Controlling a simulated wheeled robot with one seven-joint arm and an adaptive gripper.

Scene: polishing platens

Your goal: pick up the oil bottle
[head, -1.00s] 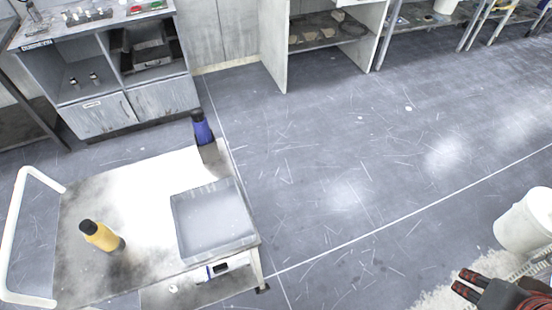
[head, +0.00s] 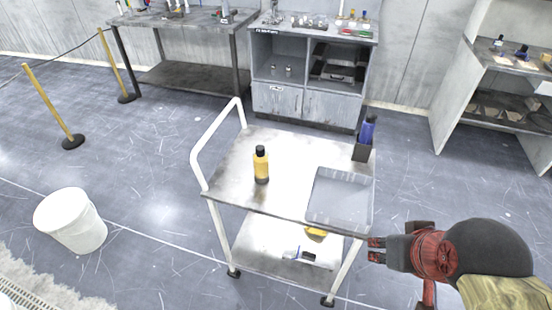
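Two bottles stand on the top of a grey cart (head: 275,144); I cannot read a label on either. A yellow bottle with a black cap (head: 261,166) stands upright near the left middle of the cart top. A dark blue bottle (head: 368,130) stands in a dark holder at the far right corner. My gripper (head: 376,250) is to the right of the cart in the picture, apart from both bottles. Its two fingers show a gap with nothing between them.
A shallow grey tray (head: 340,198) takes up the cart's right front. The cart's white handle (head: 197,165) rises at left. A white bucket (head: 70,222) and yellow posts (head: 54,108) stand on the floor at left. A cabinet (head: 305,100) is behind.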

